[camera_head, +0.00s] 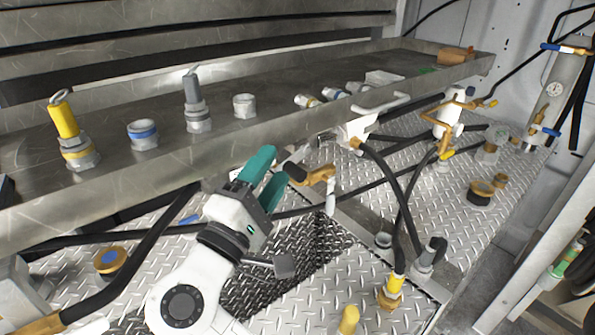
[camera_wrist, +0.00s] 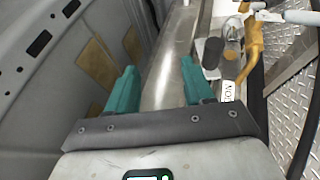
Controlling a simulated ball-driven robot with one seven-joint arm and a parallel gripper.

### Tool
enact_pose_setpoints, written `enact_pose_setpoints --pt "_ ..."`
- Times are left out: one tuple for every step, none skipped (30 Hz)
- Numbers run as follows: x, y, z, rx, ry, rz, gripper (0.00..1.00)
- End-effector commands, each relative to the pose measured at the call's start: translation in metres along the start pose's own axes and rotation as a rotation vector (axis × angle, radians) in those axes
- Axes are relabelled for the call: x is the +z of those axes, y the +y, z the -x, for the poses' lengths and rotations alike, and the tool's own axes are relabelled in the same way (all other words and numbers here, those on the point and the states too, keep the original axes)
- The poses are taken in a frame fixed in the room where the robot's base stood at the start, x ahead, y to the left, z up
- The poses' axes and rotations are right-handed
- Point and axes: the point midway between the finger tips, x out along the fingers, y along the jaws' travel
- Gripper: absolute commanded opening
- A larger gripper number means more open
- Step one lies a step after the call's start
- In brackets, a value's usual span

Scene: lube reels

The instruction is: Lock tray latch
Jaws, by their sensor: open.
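My gripper (camera_head: 271,167) has teal fingers and is open and empty, just below the front wall of the long steel tray (camera_head: 240,146). It also shows in the wrist view (camera_wrist: 160,64), with the tray's steel face (camera_wrist: 166,75) visible between its fingers. A brass bracket (camera_head: 315,175) with a dark knob (camera_head: 294,171) sits just right of the fingertips and looks like the latch. In the wrist view the dark knob (camera_wrist: 212,53) and brass part (camera_wrist: 250,48) lie right of the right finger, apparently outside the jaws. Contact cannot be told.
Yellow-topped (camera_head: 66,120) and grey (camera_head: 193,97) fittings stand on the tray. A white handle (camera_head: 382,105) projects from its front. Black hoses (camera_head: 385,175) hang right of the bracket, above the diamond-plate deck (camera_head: 420,205). A label (camera_wrist: 227,91) shows beside the right finger.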

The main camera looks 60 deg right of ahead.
Motion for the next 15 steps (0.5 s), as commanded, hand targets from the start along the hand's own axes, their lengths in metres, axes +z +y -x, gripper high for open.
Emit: enact_pose_setpoints --pt "-0.001 -0.009 0.003 0.000 0.000 0.000 0.52" --pt "-0.002 -0.011 0.004 0.000 0.000 0.000 0.52" --pt "-0.002 -0.017 0.006 0.000 0.000 0.000 0.52" --pt "-0.003 -0.021 0.007 0.000 0.000 0.000 0.52" --pt "-0.003 -0.024 0.008 0.000 0.000 0.000 0.52" --pt "-0.004 -0.028 0.009 0.000 0.000 0.000 0.52" --pt "-0.005 -0.034 0.011 0.000 0.000 0.000 0.52" --pt "-0.005 -0.038 0.013 0.000 0.000 0.000 0.52" --pt "-0.006 -0.042 0.014 0.000 0.000 0.000 0.52" --pt "-0.007 -0.049 0.016 0.000 0.000 0.000 0.52" --pt "-0.007 -0.053 0.018 0.000 0.000 0.000 0.52" --pt "-0.008 -0.057 0.019 0.000 0.000 0.000 0.52" --pt "-0.009 -0.063 0.021 0.000 0.000 0.000 0.52" --pt "-0.009 -0.067 0.022 0.000 0.000 0.000 0.52" --pt "-0.010 -0.070 0.023 0.000 0.000 0.000 0.52"
